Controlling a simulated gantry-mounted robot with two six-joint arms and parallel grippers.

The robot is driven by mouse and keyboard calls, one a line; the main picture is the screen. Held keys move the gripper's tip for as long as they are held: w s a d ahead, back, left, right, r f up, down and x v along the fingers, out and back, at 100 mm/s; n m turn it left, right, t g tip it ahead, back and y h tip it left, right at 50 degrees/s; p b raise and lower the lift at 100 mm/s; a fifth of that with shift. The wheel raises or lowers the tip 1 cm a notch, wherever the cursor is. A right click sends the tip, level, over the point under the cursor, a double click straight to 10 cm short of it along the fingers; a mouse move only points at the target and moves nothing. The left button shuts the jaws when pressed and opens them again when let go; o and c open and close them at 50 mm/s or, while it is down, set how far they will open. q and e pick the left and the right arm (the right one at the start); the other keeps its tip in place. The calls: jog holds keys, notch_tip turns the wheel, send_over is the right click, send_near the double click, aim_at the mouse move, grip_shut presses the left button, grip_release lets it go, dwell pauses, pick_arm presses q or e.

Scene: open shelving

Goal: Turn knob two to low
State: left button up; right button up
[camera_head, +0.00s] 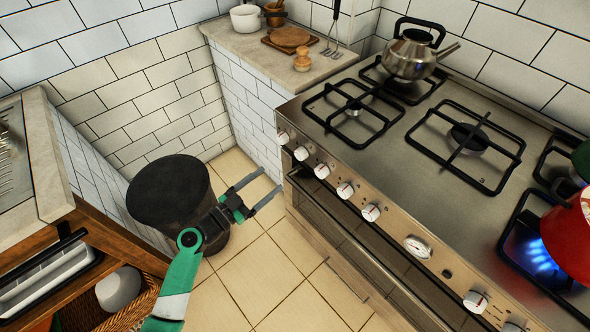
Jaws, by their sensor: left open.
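The steel stove (440,190) has a row of white knobs along its front panel. Counting from the left, the first knob (283,137) and the second knob (301,153) sit near the panel's left end. A third knob (321,170) and several more follow to the right. My left gripper (270,181) is open and empty, its two fingers apart and pointing toward the stove front. In the picture it lies below and left of the second knob, apart from it. My right gripper is not in view.
A dark bin (170,193) stands on the tiled floor behind my left arm. The oven handle (345,262) runs below the knobs. A steel kettle (412,52) stands on the back burner. A blue flame (540,257) burns under a red pot (572,235) at right.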

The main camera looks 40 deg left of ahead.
aim_at(298, 156)
pick_arm(q)
jog(key=w+b, duration=0.1)
jog(key=w, duration=1.1)
jog(key=shift+d+r+b, duration=0.1)
jog(key=shift+r+b, duration=0.05)
jog(key=shift+b, duration=0.15)
jog(key=shift+s, duration=0.1)
jog(key=shift+c, duration=0.3)
grip_shut()
